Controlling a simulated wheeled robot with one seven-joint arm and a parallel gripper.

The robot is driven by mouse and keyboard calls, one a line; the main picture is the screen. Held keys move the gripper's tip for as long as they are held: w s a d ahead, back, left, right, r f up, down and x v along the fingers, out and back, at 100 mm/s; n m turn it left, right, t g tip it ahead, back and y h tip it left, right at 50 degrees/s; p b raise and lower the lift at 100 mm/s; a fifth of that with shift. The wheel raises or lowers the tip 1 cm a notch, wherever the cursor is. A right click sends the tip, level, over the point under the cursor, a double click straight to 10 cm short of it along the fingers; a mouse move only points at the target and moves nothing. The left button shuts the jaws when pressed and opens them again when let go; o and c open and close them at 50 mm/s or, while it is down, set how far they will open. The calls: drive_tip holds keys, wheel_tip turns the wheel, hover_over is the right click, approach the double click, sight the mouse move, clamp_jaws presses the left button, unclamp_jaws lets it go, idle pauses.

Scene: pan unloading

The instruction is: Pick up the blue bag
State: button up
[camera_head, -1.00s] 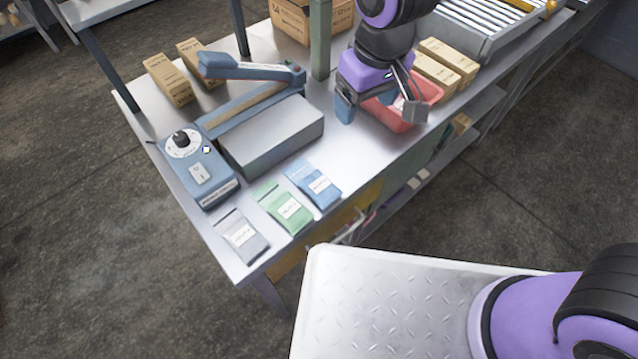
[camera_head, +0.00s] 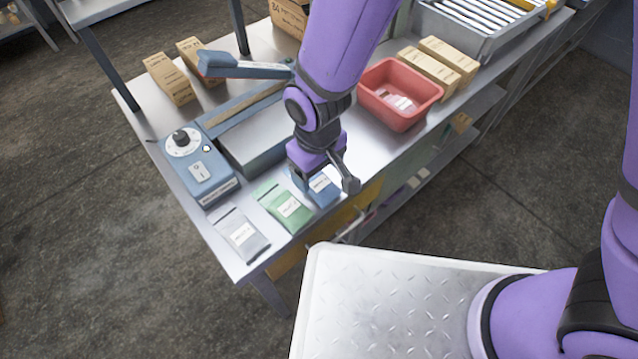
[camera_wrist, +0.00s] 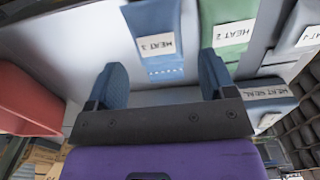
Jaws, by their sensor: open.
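The blue bag (camera_head: 325,190) lies flat at the table's front edge, right of the green bag (camera_head: 283,205). My gripper and wrist partly cover it in the head view. In the wrist view the blue bag (camera_wrist: 155,33), with a white label reading HEAT 3, lies ahead of my fingers. My gripper (camera_wrist: 163,82) is open and empty, one finger towards each side of the bag. In the head view my gripper (camera_head: 326,184) is over the bag; I cannot tell the exact height.
A grey bag (camera_head: 241,236) lies left of the green one. The blue sealing machine (camera_head: 206,180) stands behind the bags. A red bin (camera_head: 420,112) with a labelled item inside and brown boxes (camera_head: 440,65) stand at the right.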

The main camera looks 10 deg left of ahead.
sight(319, 182)
drive_tip(key=shift+w+d+f, duration=0.1)
drive_tip(key=shift+d+f, duration=0.05)
drive_tip(key=shift+f, duration=2.45)
drive_tip(key=c, duration=0.7)
drive_tip(key=shift+c, duration=0.2)
drive_tip(key=shift+r, duration=0.15)
